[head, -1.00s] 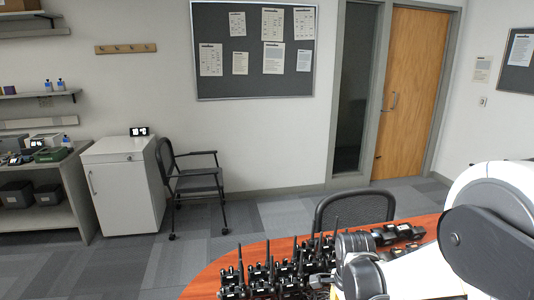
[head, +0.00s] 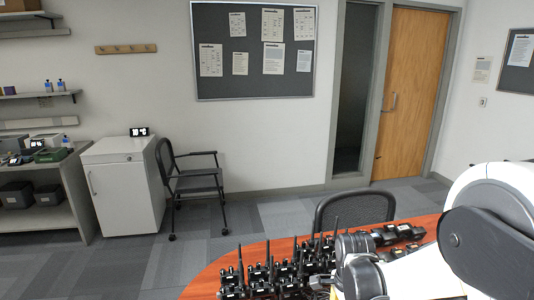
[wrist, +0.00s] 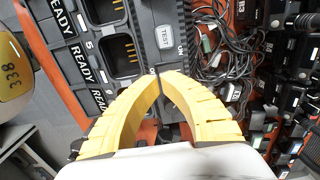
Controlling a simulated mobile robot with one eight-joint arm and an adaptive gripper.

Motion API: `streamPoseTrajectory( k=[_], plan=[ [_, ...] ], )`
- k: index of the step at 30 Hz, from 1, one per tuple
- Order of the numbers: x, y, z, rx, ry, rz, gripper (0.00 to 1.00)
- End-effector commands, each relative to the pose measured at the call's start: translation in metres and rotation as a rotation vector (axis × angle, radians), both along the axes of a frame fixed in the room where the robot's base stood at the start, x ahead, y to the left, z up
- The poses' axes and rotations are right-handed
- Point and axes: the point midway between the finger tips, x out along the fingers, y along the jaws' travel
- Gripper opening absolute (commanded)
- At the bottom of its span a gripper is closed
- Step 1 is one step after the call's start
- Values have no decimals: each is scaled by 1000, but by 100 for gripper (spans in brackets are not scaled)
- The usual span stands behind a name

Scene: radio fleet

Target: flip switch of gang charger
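The gang charger (wrist: 120,40) fills the upper left of the wrist view. It is a dark unit with empty charging pockets, gold contacts and white READY labels. A light grey TEST button (wrist: 164,37) sits on its right part, with small ON lettering close by. My gripper (wrist: 161,74) has yellow fingers whose tips come together over the charger, just below the TEST button. No object shows between the tips. I cannot tell whether they touch the charger. The switch is not clearly visible; the fingers cover part of that area. The gripper does not show clearly in the head view.
Tangled dark cables (wrist: 225,50) lie right of the charger on the red-brown table (head: 205,281). Several black radios (head: 262,276) with antennas stand on the table. A chair (head: 353,206) is behind it. A round yellow object marked 338 (wrist: 14,68) is at the left.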

Motion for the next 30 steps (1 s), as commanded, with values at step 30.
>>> streamPoseTrajectory(
  k=[30],
  plan=[
    [0,0,-16,0,0,0,0]
  ],
)
